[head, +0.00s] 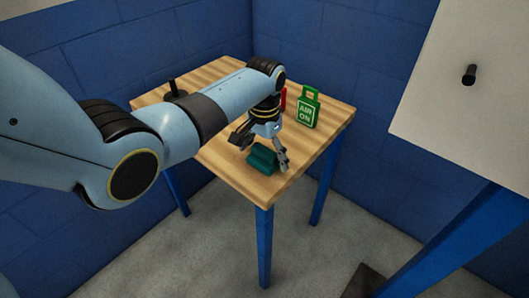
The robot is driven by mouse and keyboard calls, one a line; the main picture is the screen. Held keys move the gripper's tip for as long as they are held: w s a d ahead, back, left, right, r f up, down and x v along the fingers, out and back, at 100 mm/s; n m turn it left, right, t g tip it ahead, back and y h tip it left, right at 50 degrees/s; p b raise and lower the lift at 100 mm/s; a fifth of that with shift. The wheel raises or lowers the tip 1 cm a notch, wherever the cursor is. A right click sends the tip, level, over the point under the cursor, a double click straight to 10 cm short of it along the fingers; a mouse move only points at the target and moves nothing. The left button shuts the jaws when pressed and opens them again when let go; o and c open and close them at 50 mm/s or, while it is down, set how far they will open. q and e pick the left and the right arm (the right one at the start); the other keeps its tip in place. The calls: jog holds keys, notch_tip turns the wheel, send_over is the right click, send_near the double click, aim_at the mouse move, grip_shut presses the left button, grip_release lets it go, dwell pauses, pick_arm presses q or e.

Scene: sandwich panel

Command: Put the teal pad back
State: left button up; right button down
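The teal pad (262,159) is a small dark teal block lying on the near part of the wooden table (228,168). My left gripper (261,149) points down right at the pad, with its fingers spread apart. One finger is at the pad's upper left and the other at its right end. I cannot tell whether either finger touches the pad. My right gripper is out of view.
A green "AIR ON" tag (308,108) stands at the table's right side, with a partly hidden red thing (284,99) beside it. A black post (174,88) stands at the back left. A pale panel with a black peg (468,76) is at the right.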

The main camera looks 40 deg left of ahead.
aim_at(265, 149)
pick_arm(q)
notch_tip(265, 149, up, 12)
jog(key=p, duration=0.1)
jog(key=shift+r+p, duration=0.15)
jog(key=shift+p, duration=0.15)
dwell(0.6)
jog(key=s+f+b, duration=0.8)
jog(key=s+f, duration=3.9)
jog(key=shift+n+t+y, duration=0.3)
jog(key=shift+t+y, duration=0.1)
jog(key=shift+a+f, duration=0.1)
